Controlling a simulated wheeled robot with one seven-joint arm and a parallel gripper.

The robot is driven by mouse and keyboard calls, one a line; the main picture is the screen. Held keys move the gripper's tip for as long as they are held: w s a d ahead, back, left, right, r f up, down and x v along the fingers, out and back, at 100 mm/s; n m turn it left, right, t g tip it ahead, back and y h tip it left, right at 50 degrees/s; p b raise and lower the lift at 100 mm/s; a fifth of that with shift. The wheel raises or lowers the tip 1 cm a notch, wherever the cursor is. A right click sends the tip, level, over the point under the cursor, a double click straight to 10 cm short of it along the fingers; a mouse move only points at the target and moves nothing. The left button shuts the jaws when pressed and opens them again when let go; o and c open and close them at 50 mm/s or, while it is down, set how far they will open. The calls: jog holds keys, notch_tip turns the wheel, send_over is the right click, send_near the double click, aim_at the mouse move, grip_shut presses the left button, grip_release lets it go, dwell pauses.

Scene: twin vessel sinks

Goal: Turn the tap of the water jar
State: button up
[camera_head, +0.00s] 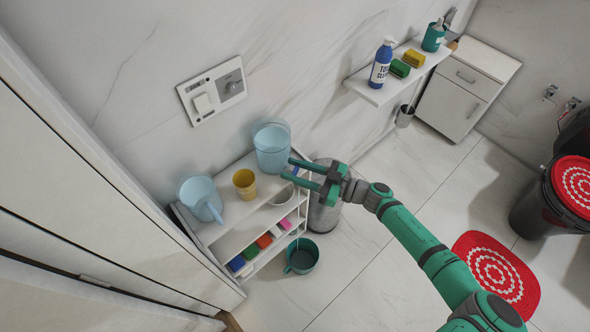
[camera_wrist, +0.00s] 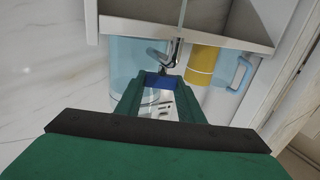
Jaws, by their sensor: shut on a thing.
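The water jar (camera_head: 272,146) is a clear light-blue container standing on the top of a white shelf unit, against the wall. In the wrist view the jar (camera_wrist: 125,60) is behind my fingers, partly hidden. My gripper (camera_head: 288,170) reaches in from the right at the jar's lower front. In the wrist view my gripper (camera_wrist: 160,82) has its green fingers on both sides of the small blue tap handle (camera_wrist: 160,80) and is shut on it. A curved chrome piece (camera_wrist: 173,58) shows just beyond the handle. How far the tap is turned is unclear.
A yellow cup (camera_head: 244,183) and a light-blue jug (camera_head: 201,198) stand beside the jar. A metal cylinder (camera_head: 324,215) stands on the floor under my forearm. A teal bucket (camera_head: 302,256) is in front of the shelf. Open floor lies to the right.

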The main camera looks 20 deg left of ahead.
jog(key=shift+f, duration=0.1)
jog(key=o, duration=1.1)
jog(key=shift+c, duration=0.2)
jog(key=s+d, duration=0.1)
jog(key=d, duration=0.9)
jog(key=shift+s+d, duration=0.15)
jog(key=shift+d, duration=0.25)
